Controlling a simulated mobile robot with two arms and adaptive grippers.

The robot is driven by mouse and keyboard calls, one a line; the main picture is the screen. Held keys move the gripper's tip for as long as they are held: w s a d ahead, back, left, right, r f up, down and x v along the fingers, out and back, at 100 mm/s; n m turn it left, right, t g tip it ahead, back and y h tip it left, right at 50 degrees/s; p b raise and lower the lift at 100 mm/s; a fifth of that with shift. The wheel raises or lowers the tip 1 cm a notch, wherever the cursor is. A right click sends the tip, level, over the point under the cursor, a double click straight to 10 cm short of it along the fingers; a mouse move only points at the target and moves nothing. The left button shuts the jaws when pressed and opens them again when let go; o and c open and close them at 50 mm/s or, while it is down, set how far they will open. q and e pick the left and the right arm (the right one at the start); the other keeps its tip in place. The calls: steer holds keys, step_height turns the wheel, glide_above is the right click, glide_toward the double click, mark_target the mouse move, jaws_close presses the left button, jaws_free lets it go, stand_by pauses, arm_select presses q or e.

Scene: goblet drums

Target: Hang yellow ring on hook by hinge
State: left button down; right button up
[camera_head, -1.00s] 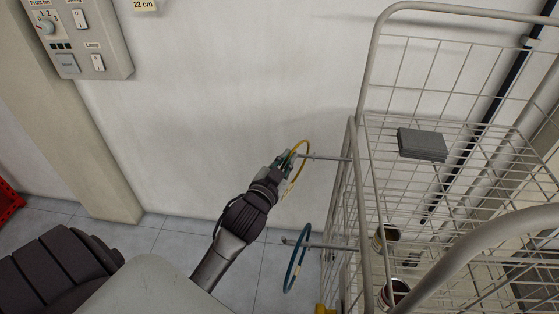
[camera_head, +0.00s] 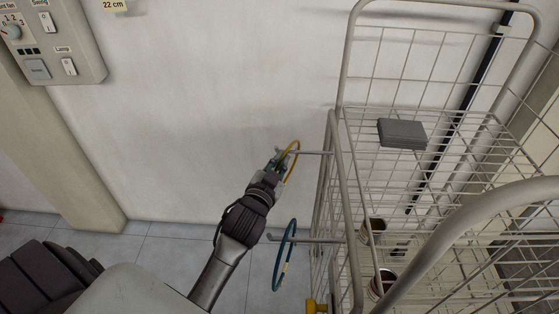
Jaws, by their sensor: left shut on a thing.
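The yellow ring (camera_head: 298,146) is upright beside the wire cart, at the upper hook (camera_head: 315,153), a thin grey rod sticking out left from the cart. My left gripper (camera_head: 279,163) is shut on the ring's left side. The rod overlaps the ring in the camera_head view; I cannot tell for certain whether it passes through it. A blue ring (camera_head: 277,270) hangs on the lower hook (camera_head: 318,240). My right gripper is not in view. No hinge can be clearly made out.
The wire cart (camera_head: 340,190) fills the right side, with a grey box (camera_head: 402,133) and two cans (camera_head: 374,228) inside. A yellow part (camera_head: 315,306) shows at its lower left. A switch panel (camera_head: 55,40) is at upper left.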

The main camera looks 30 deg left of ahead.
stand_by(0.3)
arm_select(q)
steer(key=c, duration=1.2)
jaws_free()
steer(key=s+d, duration=0.1)
steer(key=s, duration=1.1)
steer(key=shift+d+r, duration=0.35)
steer(key=shift+r, duration=0.1)
